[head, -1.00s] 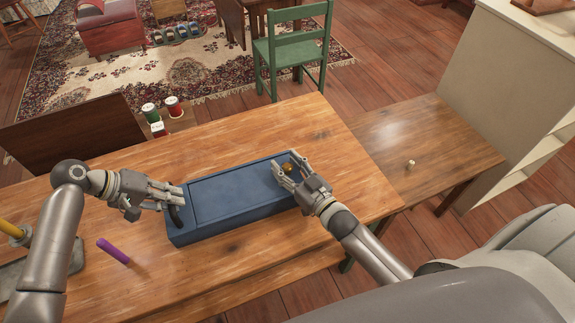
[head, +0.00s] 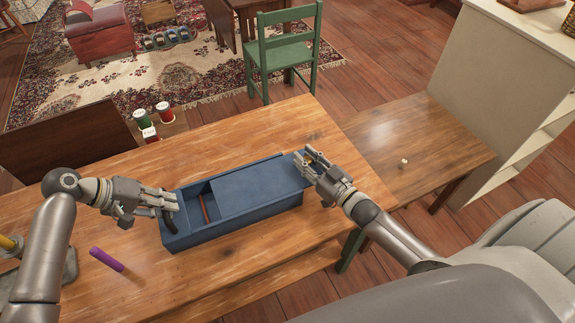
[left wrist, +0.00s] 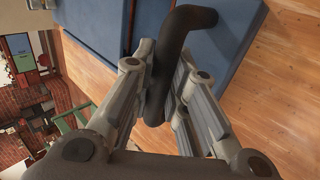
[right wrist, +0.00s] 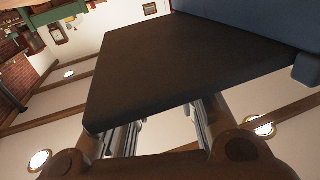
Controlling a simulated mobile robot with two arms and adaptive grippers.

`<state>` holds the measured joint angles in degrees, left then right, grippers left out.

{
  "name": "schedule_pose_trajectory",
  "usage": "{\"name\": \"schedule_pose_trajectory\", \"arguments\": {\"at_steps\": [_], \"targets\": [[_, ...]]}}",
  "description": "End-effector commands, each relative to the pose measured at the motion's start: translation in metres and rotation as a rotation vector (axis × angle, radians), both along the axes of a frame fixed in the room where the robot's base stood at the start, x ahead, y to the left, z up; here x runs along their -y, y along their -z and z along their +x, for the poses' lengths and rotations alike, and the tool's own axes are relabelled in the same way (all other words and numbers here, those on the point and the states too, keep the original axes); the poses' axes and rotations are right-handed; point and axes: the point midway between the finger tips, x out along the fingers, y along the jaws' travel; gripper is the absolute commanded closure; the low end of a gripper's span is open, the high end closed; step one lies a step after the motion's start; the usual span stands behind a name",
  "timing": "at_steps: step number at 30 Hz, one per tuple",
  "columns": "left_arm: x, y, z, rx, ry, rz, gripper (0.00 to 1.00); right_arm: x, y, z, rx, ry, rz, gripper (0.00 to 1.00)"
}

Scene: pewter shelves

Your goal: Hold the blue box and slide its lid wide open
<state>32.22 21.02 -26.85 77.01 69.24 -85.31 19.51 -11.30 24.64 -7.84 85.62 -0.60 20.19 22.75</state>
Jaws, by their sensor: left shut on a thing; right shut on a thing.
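The blue box (head: 240,221) lies on the wooden table in the head view. Its blue lid (head: 255,183) is slid part way to the right, leaving the left part of the box open. A reddish strip (head: 204,208) shows inside. My left gripper (head: 168,202) is shut on the dark curved handle (left wrist: 163,75) at the box's left end. My right gripper (head: 309,163) is shut at the lid's right end, where its fingers partly hide a small brass-coloured knob. The right wrist view shows a dark flat panel (right wrist: 190,75), seemingly the lid's underside, above the fingers.
A purple stick (head: 107,260) lies on the table (head: 150,295) at the front left. A lower side table (head: 415,140) with a small pale object (head: 403,163) stands to the right. A green chair (head: 285,50) and several spools are behind the table.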

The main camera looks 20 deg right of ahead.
Motion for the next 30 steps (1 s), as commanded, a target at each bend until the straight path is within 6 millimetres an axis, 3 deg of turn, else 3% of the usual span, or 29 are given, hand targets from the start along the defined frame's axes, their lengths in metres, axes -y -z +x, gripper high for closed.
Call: {"name": "schedule_pose_trajectory", "arguments": {"at_steps": [1, 6, 12, 26, 27, 30], "targets": [[-0.002, 0.000, 0.000, 0.000, -0.001, 0.003, 1.00, 0.017, 0.001, 0.000, -0.004, 0.003, -0.009, 1.00], [-0.002, 0.000, 0.001, 0.000, -0.001, 0.003, 1.00, 0.052, 0.001, -0.001, -0.003, 0.004, -0.006, 1.00], [-0.002, 0.000, 0.001, 0.001, -0.002, 0.003, 1.00, 0.077, 0.001, -0.001, -0.003, 0.004, -0.003, 1.00], [-0.002, 0.000, 0.001, 0.002, -0.003, 0.004, 1.00, 0.084, 0.000, -0.002, -0.002, 0.004, 0.001, 1.00], [-0.002, 0.000, 0.001, 0.002, -0.003, 0.004, 1.00, 0.083, 0.000, -0.002, -0.002, 0.004, 0.001, 0.69], [-0.002, 0.000, 0.001, 0.002, -0.003, 0.003, 1.00, 0.083, 0.000, -0.002, -0.002, 0.003, 0.001, 0.56]]}}
